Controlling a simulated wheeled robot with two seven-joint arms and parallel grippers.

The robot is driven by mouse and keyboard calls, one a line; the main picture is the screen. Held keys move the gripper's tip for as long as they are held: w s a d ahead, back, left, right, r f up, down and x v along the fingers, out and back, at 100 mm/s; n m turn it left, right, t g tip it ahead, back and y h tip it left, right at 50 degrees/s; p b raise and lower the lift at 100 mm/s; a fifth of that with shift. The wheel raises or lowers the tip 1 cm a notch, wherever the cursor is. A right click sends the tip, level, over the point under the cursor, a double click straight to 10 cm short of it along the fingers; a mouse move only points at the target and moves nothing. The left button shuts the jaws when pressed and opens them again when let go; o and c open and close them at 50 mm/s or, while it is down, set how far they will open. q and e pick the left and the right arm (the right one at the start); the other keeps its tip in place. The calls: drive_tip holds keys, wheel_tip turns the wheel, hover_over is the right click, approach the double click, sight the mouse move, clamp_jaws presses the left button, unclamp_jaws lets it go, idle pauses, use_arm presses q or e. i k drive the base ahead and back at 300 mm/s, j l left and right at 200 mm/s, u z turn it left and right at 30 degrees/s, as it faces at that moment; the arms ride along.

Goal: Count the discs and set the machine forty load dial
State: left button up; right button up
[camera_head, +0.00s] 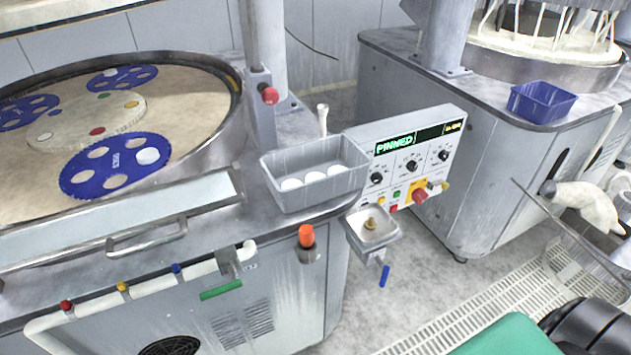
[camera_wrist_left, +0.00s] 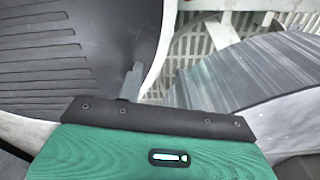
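A control panel (camera_head: 425,143) stands right of the polishing machine, with a lit green display (camera_head: 395,144) reading "PINNED". Below it are a left dial (camera_head: 376,178), a middle dial (camera_head: 411,166) and a right dial (camera_head: 443,155), all black; their labels are too small to read. A grey bin (camera_head: 290,202) beside the panel holds white discs (camera_head: 315,177). On the platen (camera_head: 190,105) lie blue carriers with round holes; the front carrier (camera_head: 82,183) holds a white disc (camera_head: 148,156) and the back carrier (camera_head: 128,76) one pale disc (camera_head: 110,72).
A small metal tray (camera_head: 372,230) juts out below the panel. A red knob (camera_head: 420,196), an orange-capped part (camera_head: 306,236) and a post (camera_head: 262,60) stand nearby. A blue bin (camera_head: 541,103) sits on the second machine. Open floor (camera_head: 420,285) lies in front.

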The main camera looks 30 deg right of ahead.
sight(376, 177)
drive_tip(key=l+z, duration=0.15)
drive_tip(key=l, duration=0.25)
drive_tip(key=i+l+z, duration=0.15)
drive_tip(key=l, duration=0.25)
drive_tip(key=l+z, duration=0.1)
drive_tip(key=l, duration=0.25)
drive_tip(key=i+l+z, duration=0.15)
drive_tip(key=l, duration=0.25)
